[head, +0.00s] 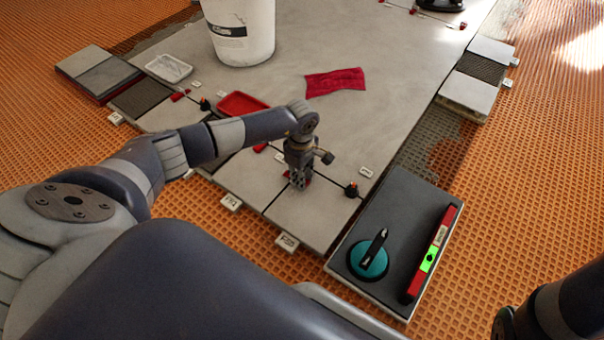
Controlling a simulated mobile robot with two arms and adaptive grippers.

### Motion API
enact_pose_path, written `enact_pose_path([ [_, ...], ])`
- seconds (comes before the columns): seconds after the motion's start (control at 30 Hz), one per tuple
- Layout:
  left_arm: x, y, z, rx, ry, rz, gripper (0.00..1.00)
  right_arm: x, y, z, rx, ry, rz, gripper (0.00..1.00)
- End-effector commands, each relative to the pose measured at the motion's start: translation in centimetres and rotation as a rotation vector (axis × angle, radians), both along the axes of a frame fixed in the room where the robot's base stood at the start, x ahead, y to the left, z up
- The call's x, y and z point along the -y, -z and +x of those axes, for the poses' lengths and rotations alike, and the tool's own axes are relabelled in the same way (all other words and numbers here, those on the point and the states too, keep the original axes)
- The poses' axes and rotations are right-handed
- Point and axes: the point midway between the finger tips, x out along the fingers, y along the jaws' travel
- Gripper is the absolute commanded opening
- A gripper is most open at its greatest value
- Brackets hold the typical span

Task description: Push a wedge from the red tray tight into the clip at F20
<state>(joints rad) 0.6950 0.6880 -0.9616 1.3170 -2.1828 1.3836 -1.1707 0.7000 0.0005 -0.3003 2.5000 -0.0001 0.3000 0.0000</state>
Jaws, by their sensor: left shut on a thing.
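The red tray (232,99) lies on the grey tiles left of centre, partly behind my left arm. My left gripper (297,186) points down at the tiles near the front edge and is shut on a small red piece, likely a wedge, mostly hidden by the fingers. It is low over a joint between two tiles; I cannot tell whether the piece touches a clip. A small white label (287,241) stands at the front edge below the gripper; its text is too small to read surely. My right arm shows at the lower right corner, with its gripper out of view.
A dark slab (390,205) at right holds a teal suction cup (368,256) and a red level (431,254). A black-and-orange piece (351,190) sits right of the gripper. A white bucket (243,50) and red cloth (335,83) lie farther back.

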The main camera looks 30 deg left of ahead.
Motion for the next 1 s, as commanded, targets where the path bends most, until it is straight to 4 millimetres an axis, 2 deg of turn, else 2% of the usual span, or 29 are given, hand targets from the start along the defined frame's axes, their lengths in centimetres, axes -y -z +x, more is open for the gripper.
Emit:
enact_pose_path([
  [0.23, -0.4, -0.2, 0.2, 0.004, -0.004, 0.007, 0.07, 0.0, 0.0, 0.0, 0.0, 0.0, 0.0, 0.41],
  [0.27, -0.4, -0.2, 0.2, 0.004, -0.004, 0.007, 0.24, 0.0, 0.0, 0.0, 0.0, 0.0, 0.0, 0.41],
  [0.33, -0.4, -0.2, 0.2, 0.004, -0.004, 0.007, 0.4, 0.0, 0.0, 0.0, 0.0, 0.0, 0.0, 0.41],
  [0.77, -0.2, -0.5, 0.1, 0.002, -0.002, 0.004, 0.41, 0.1, -0.1, 0.1, -0.003, -0.001, 0.003, 0.41],
  [0.87, -0.2, -1.7, 0.2, 0.005, -0.002, 0.004, 0.41, 0.0, 0.0, 0.1, -0.002, -0.001, 0.002, 0.41],
  [1.0, -0.3, -4.6, 0.2, 0.006, -0.001, 0.005, 0.41, 0.0, 0.0, 0.0, -0.002, 0.0, 0.002, 0.41],
])
